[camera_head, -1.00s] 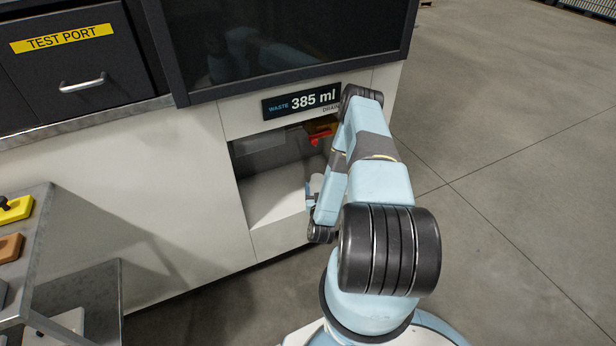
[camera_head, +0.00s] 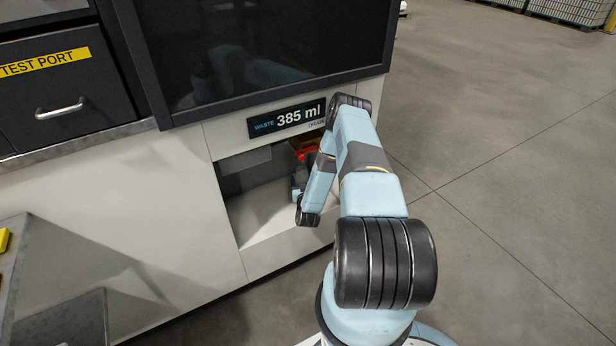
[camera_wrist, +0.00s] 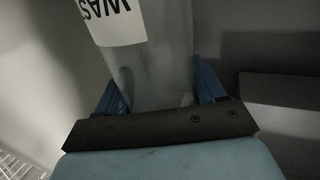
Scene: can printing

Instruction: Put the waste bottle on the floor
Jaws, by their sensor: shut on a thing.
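The waste bottle (camera_wrist: 150,60) shows in the wrist view as a grey, translucent body with a white label reading "WAS". Its ends are out of that view. My gripper (camera_wrist: 160,85) is shut on it, with one blue finger on each side. In the head view my arm reaches to the open bay under the "WASTE 385 ml" display, and my arm hides most of the gripper and bottle there. The floor (camera_head: 500,180) is bare grey concrete to the right of the machine.
The waste bay (camera_head: 265,215) has a pale bottom and side walls close around my gripper. A red part (camera_head: 307,154) sits at its top under the display (camera_head: 287,118). A metal shelf (camera_head: 60,290) stands at lower left. The floor at right is clear.

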